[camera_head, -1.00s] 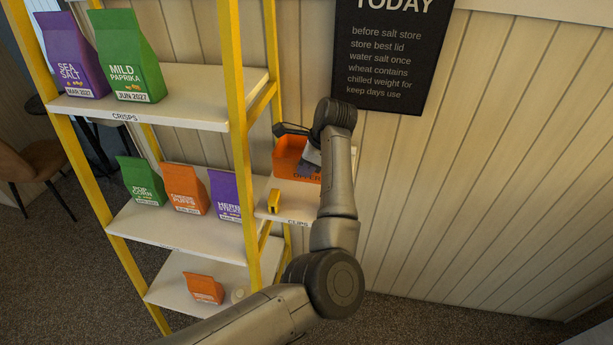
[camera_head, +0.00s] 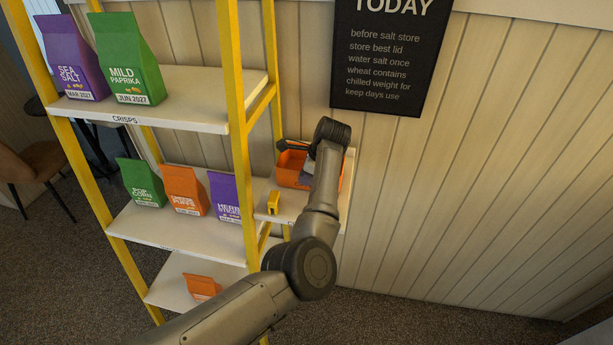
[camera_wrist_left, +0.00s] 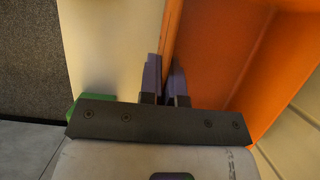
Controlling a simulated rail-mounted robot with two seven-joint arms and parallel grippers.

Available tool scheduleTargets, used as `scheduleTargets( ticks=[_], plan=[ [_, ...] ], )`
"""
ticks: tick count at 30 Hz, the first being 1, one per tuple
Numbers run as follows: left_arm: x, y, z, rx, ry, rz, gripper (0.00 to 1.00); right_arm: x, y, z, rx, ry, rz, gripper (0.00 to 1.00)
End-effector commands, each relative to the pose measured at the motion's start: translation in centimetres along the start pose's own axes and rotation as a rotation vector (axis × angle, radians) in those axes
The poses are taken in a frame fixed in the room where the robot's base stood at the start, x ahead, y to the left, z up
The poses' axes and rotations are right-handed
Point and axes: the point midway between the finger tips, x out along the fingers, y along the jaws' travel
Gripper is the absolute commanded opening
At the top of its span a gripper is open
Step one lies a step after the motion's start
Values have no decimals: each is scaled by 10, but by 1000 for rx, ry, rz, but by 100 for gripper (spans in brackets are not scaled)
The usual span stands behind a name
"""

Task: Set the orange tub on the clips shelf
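The orange tub (camera_head: 287,170) is at the clips shelf (camera_head: 280,218), towards its back in the head view. My left forearm covers its right part. I cannot tell whether its base fully rests on the shelf. My left gripper (camera_head: 307,172) is mostly hidden by my own arm there. In the left wrist view the two dark fingers (camera_wrist_left: 166,85) stand on either side of the tub's wall (camera_wrist_left: 171,35), close against it, so the gripper appears shut on it. The tub's inside (camera_wrist_left: 225,50) is to the right. My right gripper is not in view.
A yellow clip (camera_head: 273,202) stands on the same shelf, left of and in front of the tub. A yellow post (camera_head: 238,110) divides it from shelves with several snack bags (camera_head: 186,190). The panelled wall (camera_head: 440,200) is behind.

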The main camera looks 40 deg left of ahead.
Motion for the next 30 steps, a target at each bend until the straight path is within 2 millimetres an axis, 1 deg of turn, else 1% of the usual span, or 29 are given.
scheduleTargets(
  ticks=[5,10,12,18,19,26,29,30],
  plan=[
    [-1,0,1,-1,0,-2,0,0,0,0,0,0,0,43],
    [3,0,-1,-1,1,-2,0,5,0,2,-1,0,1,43],
    [2,0,-1,-1,1,-1,9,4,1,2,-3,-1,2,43],
    [2,0,-1,-1,0,-1,28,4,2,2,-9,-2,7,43],
    [2,0,-1,-1,0,-1,30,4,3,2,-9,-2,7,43],
    [2,0,0,-1,0,-1,30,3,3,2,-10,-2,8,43],
    [-3,0,2,-1,-1,-1,30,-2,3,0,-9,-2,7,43],
    [-6,0,0,-1,1,-3,30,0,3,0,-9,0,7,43]
  ],
)
